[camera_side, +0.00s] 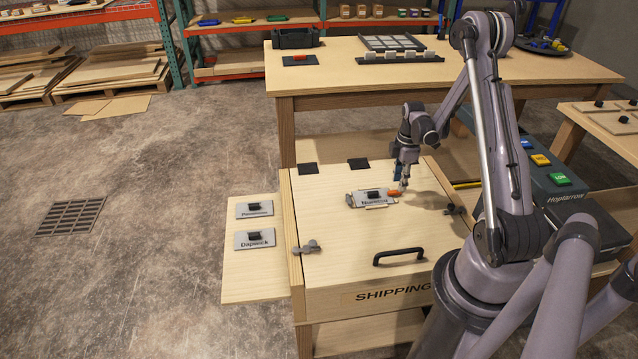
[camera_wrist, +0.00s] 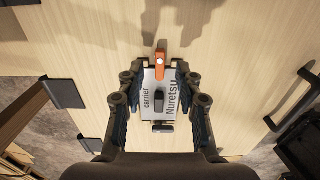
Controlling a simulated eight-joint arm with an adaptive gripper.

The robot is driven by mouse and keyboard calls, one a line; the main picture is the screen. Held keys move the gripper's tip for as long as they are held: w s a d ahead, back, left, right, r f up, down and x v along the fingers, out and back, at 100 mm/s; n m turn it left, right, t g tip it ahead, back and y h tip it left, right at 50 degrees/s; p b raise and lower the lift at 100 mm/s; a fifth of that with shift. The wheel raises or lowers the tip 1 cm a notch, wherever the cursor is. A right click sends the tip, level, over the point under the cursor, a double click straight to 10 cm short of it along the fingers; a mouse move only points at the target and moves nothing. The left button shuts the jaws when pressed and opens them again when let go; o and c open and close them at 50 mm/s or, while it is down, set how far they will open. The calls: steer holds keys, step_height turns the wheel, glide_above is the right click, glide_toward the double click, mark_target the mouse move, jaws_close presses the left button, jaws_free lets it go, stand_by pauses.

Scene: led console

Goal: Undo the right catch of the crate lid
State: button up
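The crate lid (camera_side: 335,225) is pale wood and lies closed on the crate. The right catch (camera_side: 455,209) is a small dark piece at the lid's right edge, partly close to my arm in the picture. The left catch (camera_side: 306,247) is a grey piece across the lid's left edge. My gripper (camera_side: 401,187) is low over the lid, left of and behind the right catch and apart from it. In the wrist view my gripper (camera_wrist: 160,75) has its fingers apart, one on each side of the Nuretsu plate (camera_wrist: 151,100). I cannot see the right catch there.
The Nuretsu plate carries a black knob (camera_side: 373,193) and an orange clip (camera_side: 394,193). A black handle (camera_side: 398,256) stands at the lid's front. Two dark hinges (camera_side: 308,169) sit at the back. A side board (camera_side: 250,280) with two labelled plates adjoins the left.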

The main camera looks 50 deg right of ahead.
mark_target(394, 193)
steer(key=shift+f, duration=1.55)
steer(key=shift+c, duration=0.3)
jaws_close()
